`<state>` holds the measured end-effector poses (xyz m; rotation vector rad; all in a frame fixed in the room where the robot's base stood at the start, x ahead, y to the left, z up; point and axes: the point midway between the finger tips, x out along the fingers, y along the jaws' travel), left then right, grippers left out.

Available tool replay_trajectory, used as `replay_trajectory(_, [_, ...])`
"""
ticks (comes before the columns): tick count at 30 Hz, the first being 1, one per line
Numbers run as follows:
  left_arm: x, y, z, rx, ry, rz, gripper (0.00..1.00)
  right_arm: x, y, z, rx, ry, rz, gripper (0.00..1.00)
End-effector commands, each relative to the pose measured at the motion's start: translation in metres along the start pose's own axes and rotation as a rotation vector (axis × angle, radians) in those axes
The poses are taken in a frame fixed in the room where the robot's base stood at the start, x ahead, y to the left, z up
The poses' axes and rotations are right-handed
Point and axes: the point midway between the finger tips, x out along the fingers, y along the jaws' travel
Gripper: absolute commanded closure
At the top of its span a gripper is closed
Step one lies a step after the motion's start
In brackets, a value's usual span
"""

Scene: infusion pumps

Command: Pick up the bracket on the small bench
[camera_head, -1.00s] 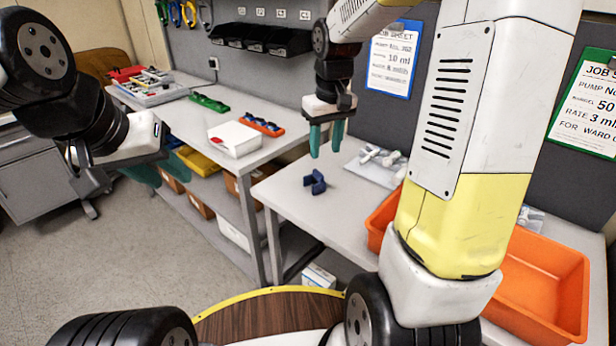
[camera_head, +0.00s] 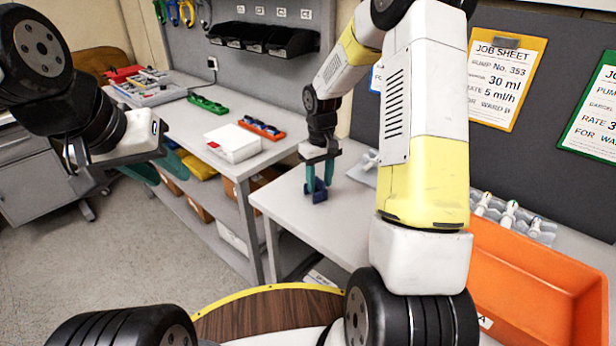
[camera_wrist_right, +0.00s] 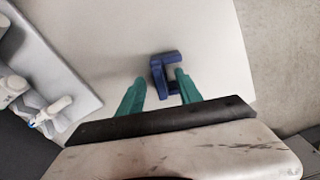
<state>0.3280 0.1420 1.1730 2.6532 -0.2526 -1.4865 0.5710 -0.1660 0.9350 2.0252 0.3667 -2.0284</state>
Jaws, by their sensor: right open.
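The dark blue bracket (camera_head: 318,196) lies on the small bench (camera_head: 345,215), close to its left edge. In the right wrist view the bracket (camera_wrist_right: 165,76) shows at the tips of my right gripper. My right gripper (camera_head: 318,188) points down over the bracket, with its green fingers spread. In the wrist view its fingertips (camera_wrist_right: 158,78) stand either side of the bracket, the right one very close to it and the left one apart. My left gripper (camera_head: 160,165) hangs at the left, away from the bench; its green fingers are partly hidden by its own body.
A clear tray with white syringe-like parts (camera_wrist_right: 35,105) lies on the bench beside the bracket. A large orange bin (camera_head: 535,280) stands at the right. The long bench on the left holds a white box (camera_head: 233,145) and an orange rack (camera_head: 262,128).

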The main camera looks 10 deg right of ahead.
Motion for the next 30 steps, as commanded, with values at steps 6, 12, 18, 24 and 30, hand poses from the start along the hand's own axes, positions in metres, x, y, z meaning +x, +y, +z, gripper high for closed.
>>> replay_trajectory(6, [0.0000, 0.0000, 0.0000, 0.000, 0.000, 0.000, 0.64, 0.0030, 0.0002, -0.0002, 0.001, 0.002, 0.001, 0.58])
replay_trajectory(12, [0.0000, 0.0000, 0.0000, 0.000, 0.000, 0.000, 0.64, 0.0028, 0.0001, -0.0002, 0.000, 0.001, 0.001, 0.88])
replay_trajectory(18, [0.0000, 0.0000, 0.0000, 0.000, 0.000, 0.000, 0.64, 0.0027, 0.0000, -0.0002, 0.000, 0.001, 0.001, 1.00])
replay_trajectory(24, [0.0000, 0.0000, 0.0000, 0.000, 0.000, 0.000, 0.64, 0.0024, 0.0000, -0.0003, 0.000, 0.002, 0.001, 1.00])
replay_trajectory(30, [0.0000, 0.0000, 0.0000, 0.000, 0.000, 0.000, 0.64, -0.0038, 0.0001, -0.0006, 0.000, 0.003, 0.001, 1.00])
